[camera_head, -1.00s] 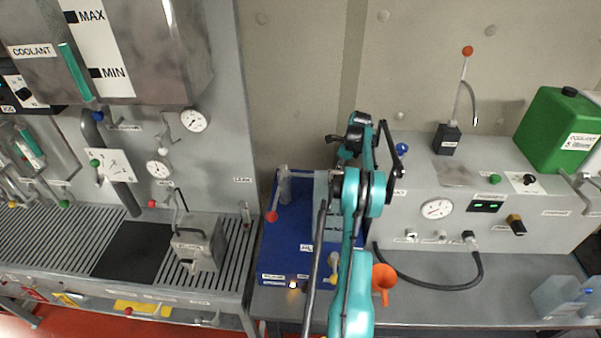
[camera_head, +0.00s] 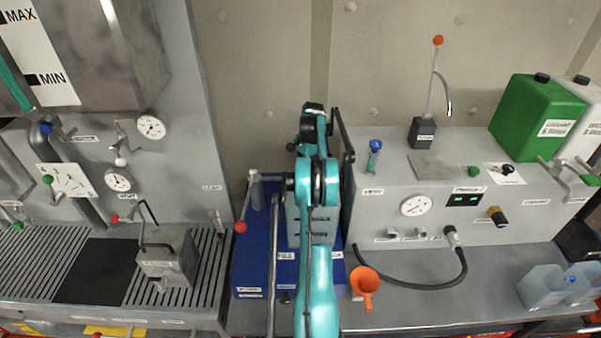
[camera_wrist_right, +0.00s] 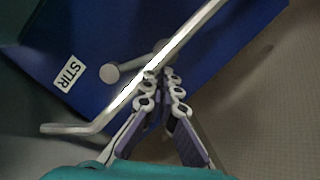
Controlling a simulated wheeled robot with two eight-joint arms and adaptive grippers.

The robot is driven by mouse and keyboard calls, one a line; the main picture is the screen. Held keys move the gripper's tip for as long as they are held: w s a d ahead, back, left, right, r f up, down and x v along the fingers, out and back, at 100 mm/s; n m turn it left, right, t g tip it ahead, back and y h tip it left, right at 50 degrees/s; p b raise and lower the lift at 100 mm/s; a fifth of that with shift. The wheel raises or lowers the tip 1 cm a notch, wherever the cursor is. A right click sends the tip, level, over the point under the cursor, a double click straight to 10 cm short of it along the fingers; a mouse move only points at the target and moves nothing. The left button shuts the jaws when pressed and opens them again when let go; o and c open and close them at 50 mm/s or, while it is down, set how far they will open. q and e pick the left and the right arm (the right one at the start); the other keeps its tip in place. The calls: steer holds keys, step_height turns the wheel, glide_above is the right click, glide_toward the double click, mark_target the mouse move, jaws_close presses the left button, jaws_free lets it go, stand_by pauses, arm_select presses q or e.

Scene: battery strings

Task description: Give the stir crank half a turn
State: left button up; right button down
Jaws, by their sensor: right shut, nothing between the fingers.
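The blue box (camera_head: 262,280) stands in the gap between the two benches. In the right wrist view a STIR label (camera_wrist_right: 70,74) is on its blue surface, with a short round grey peg (camera_wrist_right: 110,73) beside it. A long bent metal rod (camera_wrist_right: 180,42) crosses in front, probably the stir crank. A grey rod (camera_head: 272,265) also stands before the box in the head view; I cannot tell if it is the same one. My right gripper (camera_wrist_right: 162,74) is shut and empty, its tips close beside the bent rod; contact is unclear. In the head view my arm hides its fingers.
A lever with a red knob (camera_head: 241,226) is at the box's left. An orange funnel (camera_head: 365,281) sits to its right. A grey console (camera_head: 405,180) with a gauge and a hose (camera_head: 425,284) stands further right. A grated bench (camera_head: 205,275) is at left.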

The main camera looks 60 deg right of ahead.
steer(key=shift+w+a+b, duration=0.15)
steer(key=shift+a+b, duration=0.05)
steer(key=shift+a, duration=0.35)
steer(key=shift+w+a+b, duration=0.15)
steer(key=shift+a, duration=0.45)
steer(key=shift+r, duration=0.1)
steer(key=v, duration=1.1)
steer(key=shift+r, duration=0.35)
